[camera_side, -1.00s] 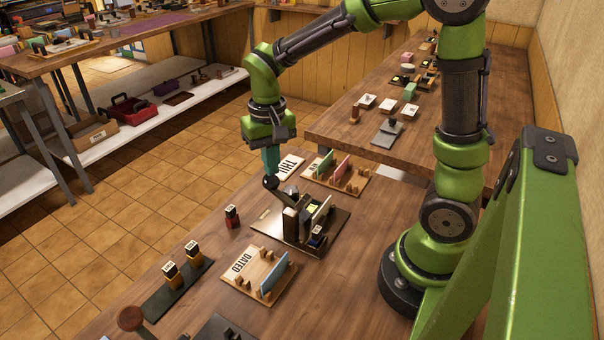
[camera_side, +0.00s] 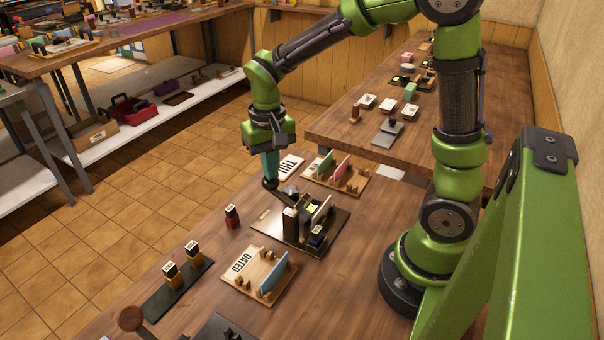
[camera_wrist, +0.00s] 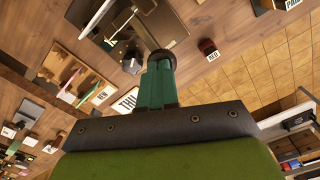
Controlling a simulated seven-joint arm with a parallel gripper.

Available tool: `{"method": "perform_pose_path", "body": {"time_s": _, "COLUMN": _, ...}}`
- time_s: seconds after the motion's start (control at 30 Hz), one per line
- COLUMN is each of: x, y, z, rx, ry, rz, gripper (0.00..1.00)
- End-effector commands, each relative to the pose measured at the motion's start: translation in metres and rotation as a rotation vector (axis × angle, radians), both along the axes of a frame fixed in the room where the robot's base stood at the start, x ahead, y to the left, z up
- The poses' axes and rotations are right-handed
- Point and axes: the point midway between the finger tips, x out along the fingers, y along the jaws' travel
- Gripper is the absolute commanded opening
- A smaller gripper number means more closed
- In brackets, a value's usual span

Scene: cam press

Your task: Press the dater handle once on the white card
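The dater press stands on a dark base plate (camera_side: 272,229) in the middle of the near table in the side view. Its handle ends in a round black knob (camera_side: 268,184), which also shows in the wrist view (camera_wrist: 162,58). My gripper (camera_side: 270,176) points down with its teal fingers together, and their tips meet the knob from above. I see no gap between the fingers in the wrist view (camera_wrist: 157,72). A pale upright card (camera_side: 323,208) stands at the press. The spot under the press head is hidden, so I cannot tell whether a card lies there.
A red-handled stamp (camera_side: 232,217) stands left of the press. A wooden tray marked DATED (camera_side: 240,277) lies in front, and a wooden rack with coloured cards (camera_side: 352,184) behind. Two stamps stand on a dark mat (camera_side: 160,302). Bare tabletop lies right of the press.

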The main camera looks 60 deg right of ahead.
Motion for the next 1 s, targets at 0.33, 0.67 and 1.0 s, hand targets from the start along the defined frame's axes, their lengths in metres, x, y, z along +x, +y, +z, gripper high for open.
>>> {"method": "perform_pose_path", "body": {"time_s": 0.33, "x": -0.003, "y": 0.001, "z": -0.013, "rx": 0.002, "ry": 0.011, "rz": -0.001, "gripper": 0.00}}
{"method": "perform_pose_path", "body": {"time_s": 0.67, "x": -0.003, "y": 0.000, "z": -0.023, "rx": 0.002, "ry": 0.013, "rz": -0.001, "gripper": 0.00}}
{"method": "perform_pose_path", "body": {"time_s": 1.0, "x": -0.004, "y": 0.001, "z": -0.031, "rx": 0.002, "ry": 0.014, "rz": -0.003, "gripper": 0.00}}
